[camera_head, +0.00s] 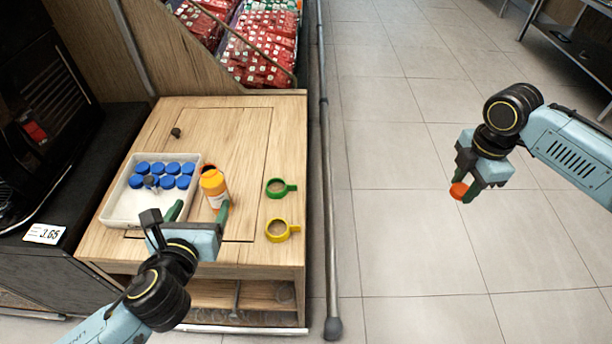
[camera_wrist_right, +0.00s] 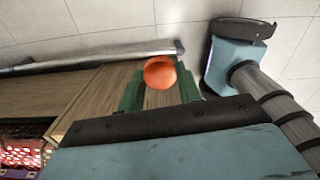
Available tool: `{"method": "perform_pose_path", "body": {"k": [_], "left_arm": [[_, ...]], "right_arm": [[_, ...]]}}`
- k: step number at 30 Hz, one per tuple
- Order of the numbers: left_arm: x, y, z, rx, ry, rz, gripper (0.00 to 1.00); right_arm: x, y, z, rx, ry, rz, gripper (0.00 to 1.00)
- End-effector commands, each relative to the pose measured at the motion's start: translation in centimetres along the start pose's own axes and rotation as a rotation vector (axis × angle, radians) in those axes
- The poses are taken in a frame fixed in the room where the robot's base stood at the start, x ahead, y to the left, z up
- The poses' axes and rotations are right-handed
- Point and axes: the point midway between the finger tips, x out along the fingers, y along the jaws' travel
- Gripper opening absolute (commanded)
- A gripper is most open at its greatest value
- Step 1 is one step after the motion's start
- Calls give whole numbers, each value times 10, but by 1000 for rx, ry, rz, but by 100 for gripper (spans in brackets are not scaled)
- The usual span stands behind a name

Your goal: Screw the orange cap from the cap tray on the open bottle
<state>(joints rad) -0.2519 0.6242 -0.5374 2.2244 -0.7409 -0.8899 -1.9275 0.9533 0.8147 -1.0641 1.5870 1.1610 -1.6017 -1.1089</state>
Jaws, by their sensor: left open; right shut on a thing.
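The orange bottle (camera_head: 213,183) with a white label stands on the wooden table, just right of the cap tray. My right gripper (camera_head: 465,178) is shut on the orange cap (camera_head: 458,191), out over the floor, well right of the table. The cap also shows between the green fingers in the right wrist view (camera_wrist_right: 160,72). The white cap tray (camera_head: 122,213) holds several blue caps (camera_head: 158,168).
A green ring with a handle (camera_head: 276,187) and a yellow one (camera_head: 277,230) lie right of the bottle. A small dark knob (camera_head: 176,132) is at the back of the table (camera_head: 230,125). A metal rail (camera_head: 328,200) runs along the table's right side.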

Motion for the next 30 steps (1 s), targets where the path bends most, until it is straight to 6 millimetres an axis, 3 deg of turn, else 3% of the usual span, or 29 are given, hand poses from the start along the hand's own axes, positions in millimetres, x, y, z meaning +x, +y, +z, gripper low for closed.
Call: {"method": "perform_pose_path", "body": {"k": [11,21,30], "left_arm": [[4,0,0,10,-3,-1,76],[57,0,-2,7,-3,0,76],[68,0,-1,8,-1,-1,76]], "right_arm": [[1,0,0,0,0,0,14],[17,0,0,0,0,-1,14],[18,0,0,0,0,0,14]]}}
